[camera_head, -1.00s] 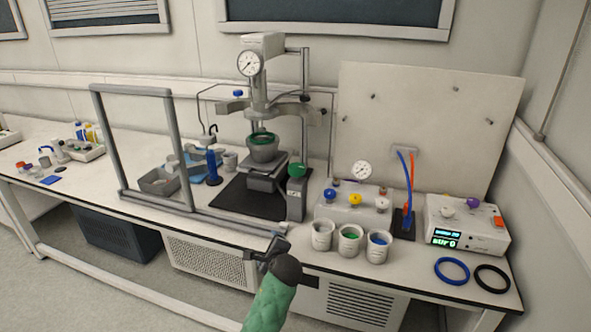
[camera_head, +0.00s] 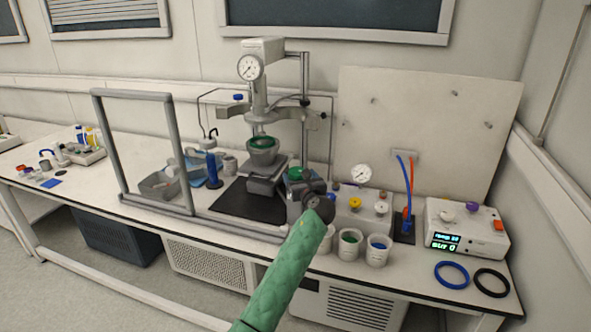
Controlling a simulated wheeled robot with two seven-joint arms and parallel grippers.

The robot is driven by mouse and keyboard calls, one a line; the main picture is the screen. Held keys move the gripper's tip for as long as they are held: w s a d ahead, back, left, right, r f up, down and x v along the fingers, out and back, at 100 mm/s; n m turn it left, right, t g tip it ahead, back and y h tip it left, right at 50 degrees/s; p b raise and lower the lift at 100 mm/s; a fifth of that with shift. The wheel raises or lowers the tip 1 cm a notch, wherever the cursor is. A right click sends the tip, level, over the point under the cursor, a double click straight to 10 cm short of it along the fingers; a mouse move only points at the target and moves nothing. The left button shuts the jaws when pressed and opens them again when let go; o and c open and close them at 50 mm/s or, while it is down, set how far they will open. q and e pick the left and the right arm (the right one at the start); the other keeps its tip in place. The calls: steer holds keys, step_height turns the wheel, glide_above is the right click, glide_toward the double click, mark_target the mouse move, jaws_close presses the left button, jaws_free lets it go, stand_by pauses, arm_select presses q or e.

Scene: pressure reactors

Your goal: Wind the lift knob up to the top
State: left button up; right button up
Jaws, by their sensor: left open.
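The green lift knob (camera_head: 297,174) sits on top of a grey post at the front right corner of the reactor stand. My left gripper (camera_head: 302,188) is open right at the knob, in front of it and partly covering it and the post. I cannot tell whether the fingers touch the knob. The lift platform (camera_head: 264,182) stands on the black base (camera_head: 238,204) and carries a grey vessel (camera_head: 262,155) with a green ring at its rim. The reactor head (camera_head: 262,108) with a round gauge is above the vessel, with a gap between them. My right gripper is not in view.
A grey frame (camera_head: 171,130) stands left of the reactor. Right of my gripper are several white cups (camera_head: 377,250), a valve block (camera_head: 357,212) with coloured knobs, and a controller box (camera_head: 466,228). Blue (camera_head: 452,271) and black (camera_head: 491,280) rings lie at the front right.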

mark_target(296, 168)
arm_select(q)
steer(key=shift+p+x, duration=0.5)
steer(key=shift+x, duration=2.1)
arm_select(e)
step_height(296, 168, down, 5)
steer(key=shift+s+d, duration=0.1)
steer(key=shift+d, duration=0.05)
arm_select(q)
steer(key=shift+c, duration=0.3)
steer(key=c, duration=0.9)
